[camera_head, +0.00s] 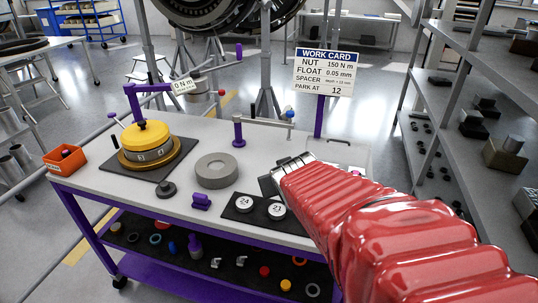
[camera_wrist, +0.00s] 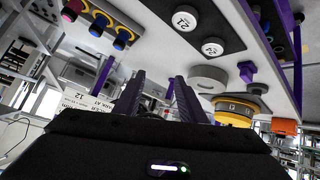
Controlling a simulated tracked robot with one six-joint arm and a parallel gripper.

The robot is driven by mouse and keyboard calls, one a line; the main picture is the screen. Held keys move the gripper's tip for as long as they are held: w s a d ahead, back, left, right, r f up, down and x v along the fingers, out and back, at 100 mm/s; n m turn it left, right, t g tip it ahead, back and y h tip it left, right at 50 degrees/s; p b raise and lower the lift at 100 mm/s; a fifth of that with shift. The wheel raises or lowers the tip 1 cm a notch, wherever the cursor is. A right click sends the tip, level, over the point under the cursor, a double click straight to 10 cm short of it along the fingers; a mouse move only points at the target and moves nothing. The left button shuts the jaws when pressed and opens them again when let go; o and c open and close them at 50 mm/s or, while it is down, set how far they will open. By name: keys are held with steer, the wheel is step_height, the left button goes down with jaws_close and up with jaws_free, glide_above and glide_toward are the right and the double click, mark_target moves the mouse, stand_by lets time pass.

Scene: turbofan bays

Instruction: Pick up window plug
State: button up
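No part is labelled window plug, and I cannot tell which one it is. A small dark knobbed piece (camera_head: 166,189) stands on the cart top, left of a grey ring (camera_head: 216,171). In the wrist view, several dark pieces with coloured ends (camera_wrist: 97,27) sit in a row at upper left. My red arm crosses the right of the head view and hides part of the cart. My gripper (camera_wrist: 158,88) shows two dark fingers apart with nothing seen between them, above the cart. In the head view its fingers are hard to make out.
The cart top (camera_head: 130,190) also carries a yellow-capped assembly (camera_head: 144,136), a purple block (camera_head: 201,202), numbered white discs (camera_head: 277,211) on a black mat, and an orange bin (camera_head: 64,158). A work card (camera_head: 326,73) stands at the back. Grey shelving (camera_head: 455,120) is at right.

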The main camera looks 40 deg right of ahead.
steer(key=s+d+f+t, duration=0.1)
steer(key=d+f, duration=0.3)
steer(key=d, duration=0.4)
steer(key=s+d+f+t, duration=0.1)
steer(key=d+f+t, duration=0.2)
steer(key=d, duration=0.5)
steer(key=shift+s+d+f+m+y, duration=0.25)
steer(key=shift+d+f+m+y, duration=0.15)
steer(key=shift+f, duration=0.35)
steer(key=shift+x, duration=4.35)
steer(key=shift+w, duration=0.15)
steer(key=shift+x, duration=2.45)
steer(key=shift+a+r, duration=0.1)
steer(key=shift+c, duration=0.2)
